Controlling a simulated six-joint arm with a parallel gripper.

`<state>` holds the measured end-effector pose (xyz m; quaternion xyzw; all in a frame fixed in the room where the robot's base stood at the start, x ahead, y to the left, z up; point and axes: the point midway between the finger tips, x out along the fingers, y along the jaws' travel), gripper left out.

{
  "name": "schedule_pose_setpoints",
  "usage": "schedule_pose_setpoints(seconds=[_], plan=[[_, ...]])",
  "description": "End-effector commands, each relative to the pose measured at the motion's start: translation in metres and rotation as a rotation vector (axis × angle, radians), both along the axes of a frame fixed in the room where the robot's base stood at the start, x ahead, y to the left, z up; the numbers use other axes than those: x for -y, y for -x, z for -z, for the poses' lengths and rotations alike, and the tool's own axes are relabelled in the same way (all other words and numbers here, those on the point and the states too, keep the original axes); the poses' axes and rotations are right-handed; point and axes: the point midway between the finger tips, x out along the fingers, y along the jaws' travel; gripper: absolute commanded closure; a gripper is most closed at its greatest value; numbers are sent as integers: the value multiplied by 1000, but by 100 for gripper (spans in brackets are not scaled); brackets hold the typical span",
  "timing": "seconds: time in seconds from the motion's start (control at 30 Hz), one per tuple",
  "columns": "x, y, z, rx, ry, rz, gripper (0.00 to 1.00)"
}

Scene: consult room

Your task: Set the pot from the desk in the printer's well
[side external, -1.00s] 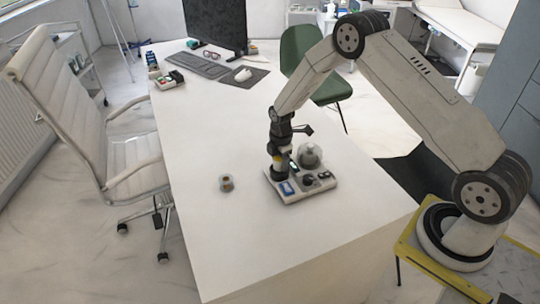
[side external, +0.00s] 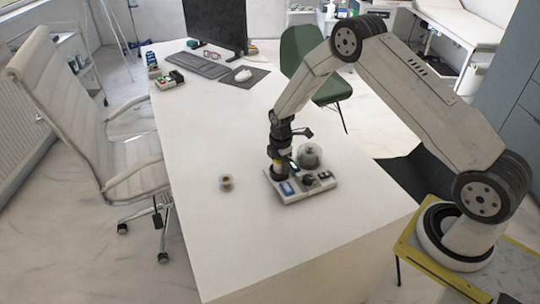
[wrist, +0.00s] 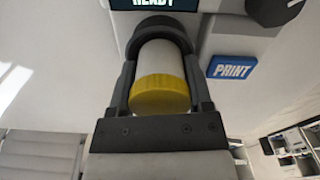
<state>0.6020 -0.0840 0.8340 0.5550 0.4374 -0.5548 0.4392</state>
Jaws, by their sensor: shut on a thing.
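The pot (wrist: 160,78) is a white cylinder with a yellow lid. In the wrist view it sits between the two dark fingers of my gripper (wrist: 160,85), which is shut on it, lid toward the camera. The printer (side external: 290,193) is a pale box on the desk with a blue PRINT button (wrist: 231,66) and a READY display (wrist: 155,4). In the side view my gripper (side external: 279,172) is down at the printer's left part. The pot's far end lies at a dark rounded part of the printer; I cannot tell whether it rests in the well.
A grey domed thing (side external: 309,156) stands on the printer's back. A small tan round thing (side external: 226,184) is on the desk (side external: 215,235) to the left. Keyboard (side external: 199,65), mouse (side external: 243,75) and monitor (side external: 216,22) are at the back. The front desk is clear.

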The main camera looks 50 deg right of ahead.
Motion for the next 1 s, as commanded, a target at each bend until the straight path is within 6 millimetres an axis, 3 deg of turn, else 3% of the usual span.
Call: schedule_pose_setpoints(seconds=[1.0], plan=[[0,0,10,0,0,0,92]])
